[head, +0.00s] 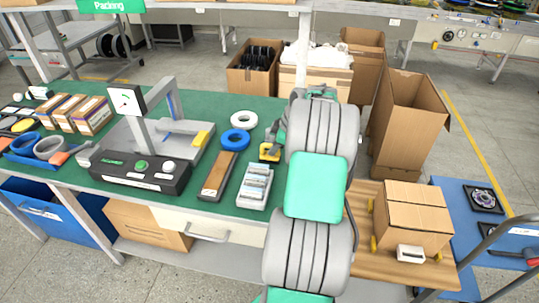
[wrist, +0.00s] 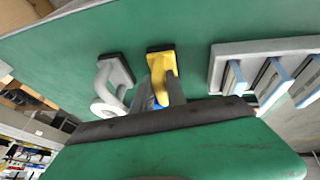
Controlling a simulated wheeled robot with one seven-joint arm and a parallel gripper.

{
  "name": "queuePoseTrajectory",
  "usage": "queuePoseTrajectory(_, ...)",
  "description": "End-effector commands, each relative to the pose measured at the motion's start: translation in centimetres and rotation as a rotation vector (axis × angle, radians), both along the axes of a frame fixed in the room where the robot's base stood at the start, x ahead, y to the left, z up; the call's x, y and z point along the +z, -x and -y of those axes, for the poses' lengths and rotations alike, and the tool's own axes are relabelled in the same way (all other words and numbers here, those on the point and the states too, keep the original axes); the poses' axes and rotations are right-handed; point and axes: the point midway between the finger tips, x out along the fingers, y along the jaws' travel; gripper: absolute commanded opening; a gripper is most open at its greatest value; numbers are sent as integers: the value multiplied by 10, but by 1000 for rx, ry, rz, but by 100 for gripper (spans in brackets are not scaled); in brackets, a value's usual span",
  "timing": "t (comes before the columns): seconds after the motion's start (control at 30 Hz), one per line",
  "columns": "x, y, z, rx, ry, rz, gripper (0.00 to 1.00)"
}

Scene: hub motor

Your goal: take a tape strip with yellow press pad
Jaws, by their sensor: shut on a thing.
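The yellow press pad (head: 269,153) has a dark base and is at the right end of the green table, beside the tape strip tray. It also shows in the wrist view (wrist: 160,62). My gripper (wrist: 163,92) is shut on the yellow press pad's handle; in the head view my arm largely hides the fingers. I cannot tell whether the pad touches the table. The tape strips (wrist: 272,78) are pale with blue edges and lie in a light grey tray (head: 251,206), to the right of the pad in the wrist view.
A grey press pad (wrist: 116,72) stands left of the yellow one in the wrist view. A brown-topped block (head: 219,176), a blue tape roll (head: 230,139) and a white tape roll (head: 244,119) lie nearby. A control box (head: 140,174) stands further left. Cardboard boxes (head: 412,110) stand behind my arm.

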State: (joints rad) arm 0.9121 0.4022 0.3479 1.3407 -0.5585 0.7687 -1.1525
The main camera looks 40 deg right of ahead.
Motion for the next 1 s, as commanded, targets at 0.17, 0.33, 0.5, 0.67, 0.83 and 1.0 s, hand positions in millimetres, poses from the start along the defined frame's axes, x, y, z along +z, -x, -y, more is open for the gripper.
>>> queuePoseTrajectory(0.17,0,0,0,-1,0,0,0)
queuePoseTrajectory(0.33,0,0,0,-1,-1,-1,0)
queuePoseTrajectory(0.5,0,0,0,-1,0,-1,0)
queuePoseTrajectory(0.67,2,0,0,0,0,0,0)
queuePoseTrajectory(0.83,19,-1,1,-1,3,3,0)
queuePoseTrajectory(1.0,57,21,-1,-4,5,3,0)
